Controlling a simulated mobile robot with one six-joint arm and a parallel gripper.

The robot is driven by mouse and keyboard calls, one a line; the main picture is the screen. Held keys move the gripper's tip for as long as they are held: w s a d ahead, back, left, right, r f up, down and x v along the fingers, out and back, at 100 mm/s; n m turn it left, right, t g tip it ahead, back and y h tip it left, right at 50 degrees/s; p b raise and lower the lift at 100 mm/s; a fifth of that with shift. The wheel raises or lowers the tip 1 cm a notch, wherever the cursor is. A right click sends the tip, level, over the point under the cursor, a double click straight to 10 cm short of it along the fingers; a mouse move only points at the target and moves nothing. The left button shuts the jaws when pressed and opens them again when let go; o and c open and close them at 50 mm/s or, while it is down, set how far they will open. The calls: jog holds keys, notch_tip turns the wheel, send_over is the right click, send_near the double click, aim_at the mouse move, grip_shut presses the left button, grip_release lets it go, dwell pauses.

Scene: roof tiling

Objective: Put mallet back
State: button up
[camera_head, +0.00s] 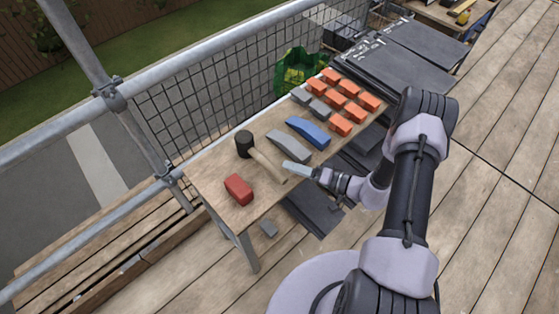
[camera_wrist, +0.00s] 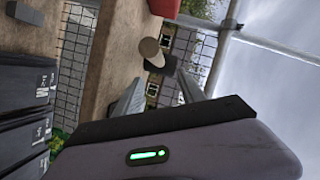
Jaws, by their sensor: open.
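The mallet (camera_head: 266,163) lies on the wooden table (camera_head: 217,167), its black head toward the scaffold mesh and its pale wooden handle pointing toward my arm. My gripper (camera_head: 287,165) is beside the handle's near end in the head view; whether it touches cannot be told there. In the wrist view, my gripper (camera_wrist: 158,90) has its two fingers apart with nothing held between them. The mallet (camera_wrist: 150,47) shows just beyond the fingertips, its pale handle end and dark head foreshortened.
A red block (camera_head: 238,188) lies left of the mallet. Scaffold rails and mesh (camera_head: 205,105) run along the table's far side.

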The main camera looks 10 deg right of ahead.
jog(key=shift+s+d+r, duration=0.2)
jog(key=shift+d+r, duration=0.05)
jog(key=s+a+r+n+g+h, duration=0.1)
jog(key=s+a+r+g, duration=0.25)
jog(key=r, duration=0.65)
jog(key=s+a+r+n+g, duration=0.25)
jog(key=r+g, duration=0.25)
jog(key=r, duration=0.4)
jog(key=s+d+r+m+t+h, duration=0.3)
jog(key=s+r+m+t+h, duration=0.2)
jog(key=s+r+h, duration=0.5)
jog(key=s+r+m, duration=0.1)
jog(key=s+r, duration=0.3)
jog(key=r, duration=0.1)
jog(key=shift+s+r, duration=0.2)
jog(key=shift+s, duration=0.2)
jog(key=shift+d+f+b, duration=0.1)
jog(key=shift+f+b, duration=0.4)
